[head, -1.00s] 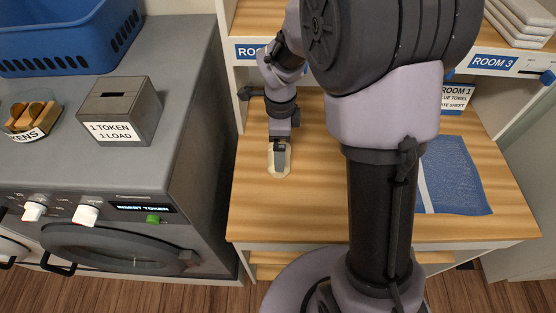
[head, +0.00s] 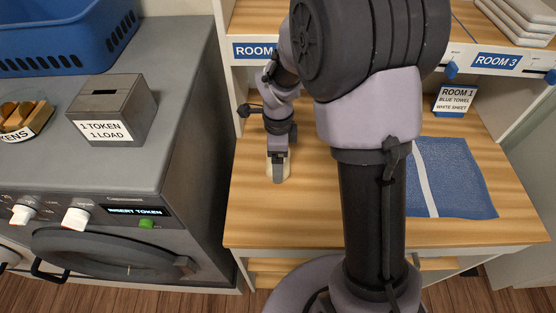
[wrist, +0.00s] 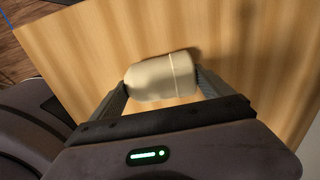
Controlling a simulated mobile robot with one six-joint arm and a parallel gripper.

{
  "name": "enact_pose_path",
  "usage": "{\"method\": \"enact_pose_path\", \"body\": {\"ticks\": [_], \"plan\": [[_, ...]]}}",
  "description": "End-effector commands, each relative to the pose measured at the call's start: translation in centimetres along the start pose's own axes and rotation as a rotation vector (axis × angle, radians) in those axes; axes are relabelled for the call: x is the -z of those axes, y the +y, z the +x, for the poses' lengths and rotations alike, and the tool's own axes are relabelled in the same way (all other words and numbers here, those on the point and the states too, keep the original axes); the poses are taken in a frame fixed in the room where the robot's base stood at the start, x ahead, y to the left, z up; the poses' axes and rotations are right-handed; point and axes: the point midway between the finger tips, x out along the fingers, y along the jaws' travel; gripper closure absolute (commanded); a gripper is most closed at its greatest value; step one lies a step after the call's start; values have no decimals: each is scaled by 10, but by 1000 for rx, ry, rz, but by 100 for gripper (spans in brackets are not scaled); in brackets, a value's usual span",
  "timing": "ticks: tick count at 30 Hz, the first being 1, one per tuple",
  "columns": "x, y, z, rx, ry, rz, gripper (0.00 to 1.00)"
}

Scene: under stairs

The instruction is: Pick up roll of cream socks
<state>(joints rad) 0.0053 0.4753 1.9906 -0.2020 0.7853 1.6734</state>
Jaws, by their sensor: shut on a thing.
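The roll of cream socks (wrist: 160,78) is between the two fingers of my gripper (wrist: 162,82) in the wrist view, with a finger touching each end. My gripper is shut on it. In the head view my gripper (head: 278,172) points down over the left part of the wooden worktop (head: 310,218) and hides most of the roll. Only cream slivers of the roll (head: 288,167) show beside the fingers. I cannot tell whether the roll touches the wood or is slightly above it.
A blue towel (head: 462,180) with a white stripe lies at the worktop's right, near a ROOM 1 card (head: 454,101). Shelf cubbies with room labels stand behind. A washing machine (head: 130,225) with a token box (head: 112,112) and blue basket (head: 65,35) is left. The worktop's front left is bare.

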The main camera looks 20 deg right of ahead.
Motion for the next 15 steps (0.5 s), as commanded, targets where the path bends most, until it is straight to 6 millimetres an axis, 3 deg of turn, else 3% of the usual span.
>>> {"method": "enact_pose_path", "body": {"ticks": [5,11,15], "plan": [[0,0,-11,1,0,0,50],[0,0,-42,2,1,-1,50],[-8,31,-40,-1,2,-2,50]]}}
